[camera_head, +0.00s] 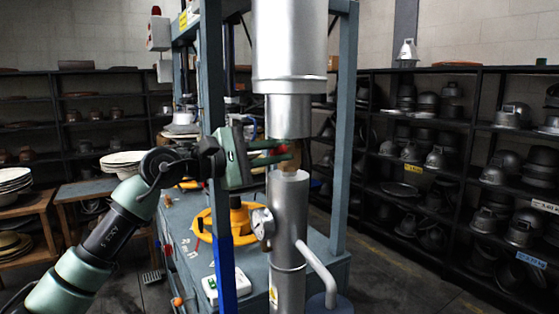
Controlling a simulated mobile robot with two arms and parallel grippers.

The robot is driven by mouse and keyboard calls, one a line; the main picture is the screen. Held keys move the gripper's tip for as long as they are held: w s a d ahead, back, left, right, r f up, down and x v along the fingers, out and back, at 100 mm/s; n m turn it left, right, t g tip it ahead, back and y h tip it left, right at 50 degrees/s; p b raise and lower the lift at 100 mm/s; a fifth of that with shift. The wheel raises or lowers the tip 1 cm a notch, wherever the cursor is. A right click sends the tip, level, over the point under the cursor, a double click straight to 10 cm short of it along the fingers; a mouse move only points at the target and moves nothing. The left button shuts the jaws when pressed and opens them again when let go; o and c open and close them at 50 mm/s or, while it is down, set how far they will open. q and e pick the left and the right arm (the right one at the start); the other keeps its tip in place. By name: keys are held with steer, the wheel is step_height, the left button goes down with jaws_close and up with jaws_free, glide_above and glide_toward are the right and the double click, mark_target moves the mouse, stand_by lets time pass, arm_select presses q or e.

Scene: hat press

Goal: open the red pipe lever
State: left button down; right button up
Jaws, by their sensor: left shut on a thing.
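The red pipe lever (271,157) shows as a short red piece just left of the brass-coloured fitting on the silver vertical pipe (288,215). My left gripper (268,150) reaches in from the left and is shut on the red lever. Its green body and dark fingers hide part of the lever, so its exact angle cannot be told. My right gripper is not in view.
A blue-grey press frame (344,130) has an upright close to my left arm. A gauge (262,223) and a bent side pipe (318,268) sit below the lever. Shelves of metal hat moulds (410,150) stand at right. A table with stacked hats (14,182) is at left.

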arm_select(q)
steer(key=shift+w+a+r+n, duration=0.15)
steer(key=shift+r+n, duration=0.2)
steer(key=shift+n, duration=0.2)
steer(key=shift+w+a+r+n, duration=0.15)
steer(key=shift+r+n, duration=0.2)
steer(key=shift+n, duration=0.2)
steer(key=shift+d, duration=0.1)
steer(key=c, duration=1.4)
jaws_free()
steer(key=shift+o, duration=0.2)
steer(key=b+v, duration=0.3)
steer(key=v, duration=0.4)
steer(key=shift+s+a, duration=0.2)
steer(key=shift+a, duration=0.15)
